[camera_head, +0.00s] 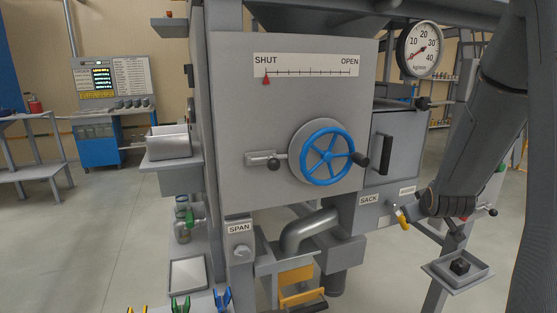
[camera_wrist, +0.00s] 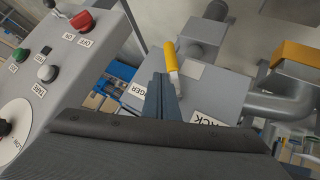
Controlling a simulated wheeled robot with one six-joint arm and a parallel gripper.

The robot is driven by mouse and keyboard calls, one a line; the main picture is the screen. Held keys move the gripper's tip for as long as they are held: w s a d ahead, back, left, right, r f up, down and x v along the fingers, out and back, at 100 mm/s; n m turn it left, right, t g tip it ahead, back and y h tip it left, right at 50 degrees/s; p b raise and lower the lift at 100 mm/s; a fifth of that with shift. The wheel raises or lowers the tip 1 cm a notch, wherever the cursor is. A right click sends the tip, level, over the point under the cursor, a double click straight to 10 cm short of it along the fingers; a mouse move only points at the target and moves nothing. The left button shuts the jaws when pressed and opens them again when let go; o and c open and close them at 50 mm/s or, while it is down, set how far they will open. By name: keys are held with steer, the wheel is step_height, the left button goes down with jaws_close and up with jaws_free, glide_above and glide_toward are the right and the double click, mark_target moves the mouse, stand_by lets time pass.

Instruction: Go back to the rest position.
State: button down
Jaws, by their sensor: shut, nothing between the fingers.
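My arm comes down from the upper right in the head view, and its dark wrist end is beside the auger label at the machine's lower right. In the wrist view my gripper (camera_wrist: 160,82) shows as narrow dark fingers, shut and empty. A yellow-handled lever (camera_wrist: 172,56) stands just beyond the fingertips; I cannot tell whether they touch it. The same lever (camera_head: 404,222) shows in the head view, left of my wrist. The fingers are hard to make out in the head view.
The silo's front panel (camera_head: 235,130) carries a blue handwheel (camera_head: 328,156) and a SHUT–OPEN scale with its red pointer at SHUT. A button box (camera_wrist: 60,80) is close on the left in the wrist view. A small tray (camera_head: 457,282) holds a dark block. Open floor lies left.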

steer(key=s+a+f+m+g+y, duration=0.1)
steer(key=s+a+f+g+y, duration=0.2)
steer(key=s+a, duration=2.1)
steer(key=a+f+g, duration=0.1)
steer(key=g, duration=0.4)
steer(key=shift+s+a+m+g+y, duration=0.15)
steer(key=shift+s+m+g+y, duration=0.15)
steer(key=shift+s, duration=0.1)
